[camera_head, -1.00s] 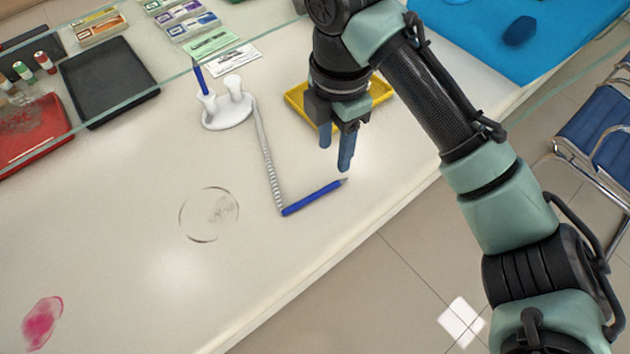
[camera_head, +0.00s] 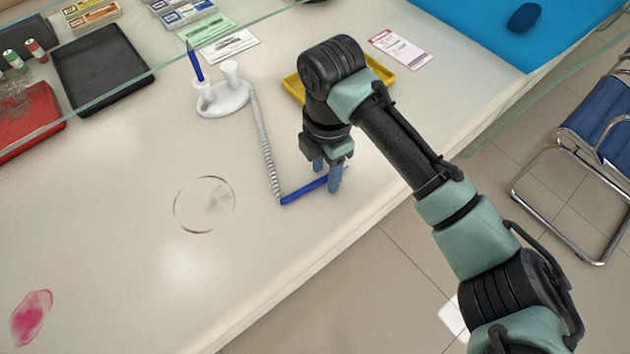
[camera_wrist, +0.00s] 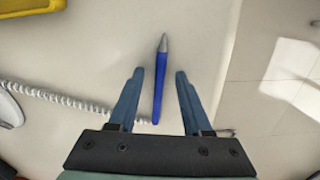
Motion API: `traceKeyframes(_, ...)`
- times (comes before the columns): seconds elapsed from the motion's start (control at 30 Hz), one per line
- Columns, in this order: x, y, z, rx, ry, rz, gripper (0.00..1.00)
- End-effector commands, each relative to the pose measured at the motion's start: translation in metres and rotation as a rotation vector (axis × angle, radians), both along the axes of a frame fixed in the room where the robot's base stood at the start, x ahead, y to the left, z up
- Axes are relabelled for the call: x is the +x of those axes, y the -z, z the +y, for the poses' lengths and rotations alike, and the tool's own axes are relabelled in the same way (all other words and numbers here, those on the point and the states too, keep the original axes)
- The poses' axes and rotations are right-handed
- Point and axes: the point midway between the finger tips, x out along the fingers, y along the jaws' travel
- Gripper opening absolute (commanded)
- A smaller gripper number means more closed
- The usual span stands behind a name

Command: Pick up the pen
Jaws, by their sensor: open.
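The blue pen (camera_head: 304,191) lies on the pale counter near its front edge. A coiled cord runs from its left end to a white pen stand (camera_head: 222,98). My gripper (camera_head: 327,178) is open, low over the pen's right end, and hides part of it in the head view. In the wrist view, the pen (camera_wrist: 159,85) lies between the two blue fingers of my gripper (camera_wrist: 160,73), apart from both. Its grey tip points away, past the fingertips. Whether the fingertips touch the counter I cannot tell.
The white stand holds a second blue pen (camera_head: 194,62). A yellow tray (camera_head: 293,86) lies behind my gripper. A black tray (camera_head: 103,66) and red tray (camera_head: 30,122) are at left. The counter's front edge is close; its left middle is clear.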

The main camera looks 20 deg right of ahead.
Motion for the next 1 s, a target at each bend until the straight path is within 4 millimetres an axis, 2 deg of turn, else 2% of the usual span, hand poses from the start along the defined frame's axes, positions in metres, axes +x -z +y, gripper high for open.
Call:
traceKeyframes(0.13,-0.0001,-0.0003,-0.0001,0.0,0.0,0.0,0.49)
traceKeyframes(0.4,-0.0001,-0.0006,-0.0001,0.0,0.0,0.0,0.01)
traceKeyframes(1.0,-0.0001,-0.0015,-0.0002,0.0,0.0,0.0,0.0)
